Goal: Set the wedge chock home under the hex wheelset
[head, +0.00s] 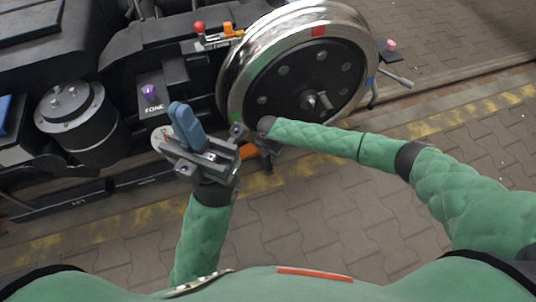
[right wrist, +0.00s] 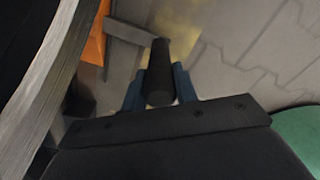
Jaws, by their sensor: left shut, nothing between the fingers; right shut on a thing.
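The hex wheelset's large steel wheel (head: 237,80) stands at the top centre of the head view, with red, green and blue marks on its face. My right gripper (right wrist: 158,88) is shut on a black round handle (right wrist: 158,60). An orange piece (right wrist: 96,40), which looks like the wedge chock, shows beyond the handle beside the wheel rim (right wrist: 42,85). It also shows low by the wheel in the head view (head: 249,151). Whether it touches the wheel I cannot tell. My left gripper (head: 178,108) is shut and empty, left of the wheel.
A black bogie frame carries a round grey-topped drum (head: 70,103), a purple knob (head: 150,92), and red and orange fittings (head: 220,36) close to the wheel. A yellow-marked kerb strip (head: 430,128) runs across the paving. The paving at lower right is clear.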

